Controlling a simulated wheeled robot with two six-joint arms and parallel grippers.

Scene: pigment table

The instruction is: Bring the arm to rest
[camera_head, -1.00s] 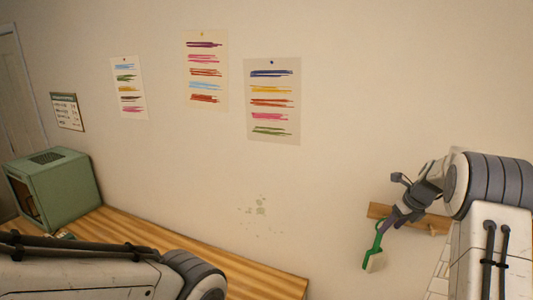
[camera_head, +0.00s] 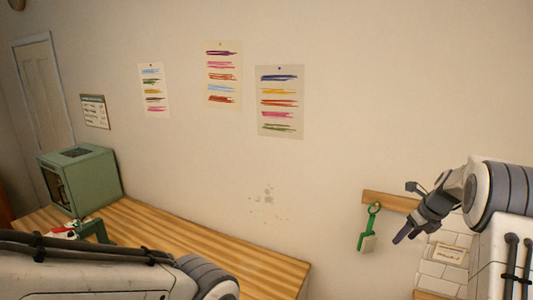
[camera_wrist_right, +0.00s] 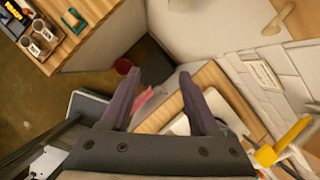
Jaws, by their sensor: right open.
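My right gripper (camera_head: 404,237) is open and empty in the head view, at the right, pointing down and left. In the right wrist view its two dark fingers (camera_wrist_right: 159,73) are spread apart with nothing between them. A green-handled tool with a pale flat end (camera_head: 368,232) hangs below the wooden wall rail (camera_head: 390,201), left of the right gripper and apart from it in the picture. My left arm crosses the lower left of the head view; its gripper is not in view.
A striped wooden counter (camera_head: 200,238) runs along the wall with a green cabinet (camera_head: 92,185) at its far left end. White tiles (camera_head: 436,270) are at the lower right.

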